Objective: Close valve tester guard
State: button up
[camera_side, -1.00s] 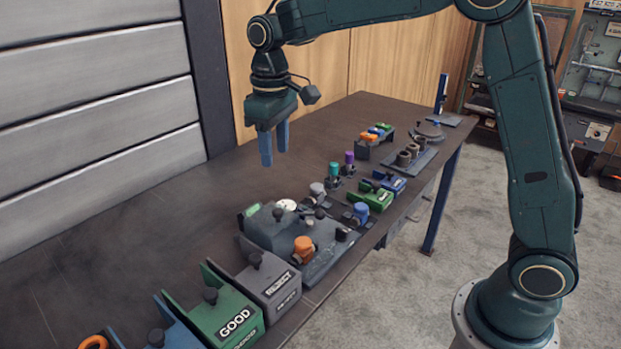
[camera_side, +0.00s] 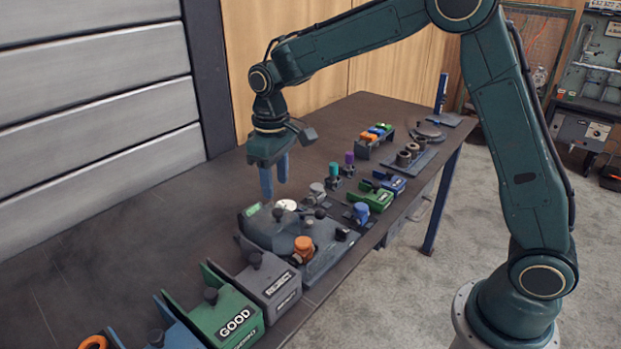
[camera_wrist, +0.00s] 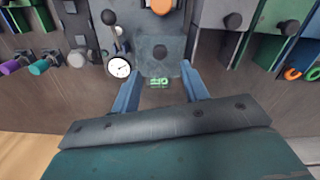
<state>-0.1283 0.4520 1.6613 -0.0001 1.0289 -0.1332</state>
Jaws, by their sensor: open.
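The valve tester (camera_side: 317,262) is a dark grey unit on the bench, with a white dial gauge (camera_wrist: 119,67), a green display (camera_wrist: 158,82) and an orange knob (camera_side: 303,245). A grey, partly see-through box-like cover with a dark round knob (camera_wrist: 160,52) appears to be its guard; how far open it is I cannot tell. My gripper (camera_side: 274,190) is open and empty, pointing down above the tester's back side. In the wrist view its two blue fingers (camera_wrist: 160,78) stand apart on either side of the green display, with the guard's knob beyond them.
A grey REJECT box (camera_side: 270,285) and a green GOOD box (camera_side: 228,315) stand close at the front left. The bench top (camera_side: 130,225) behind the tester is clear.

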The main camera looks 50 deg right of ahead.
aim_at(278, 211)
jog(key=shift+f, duration=3.4)
jog(key=shift+c, duration=0.3)
grip_shut()
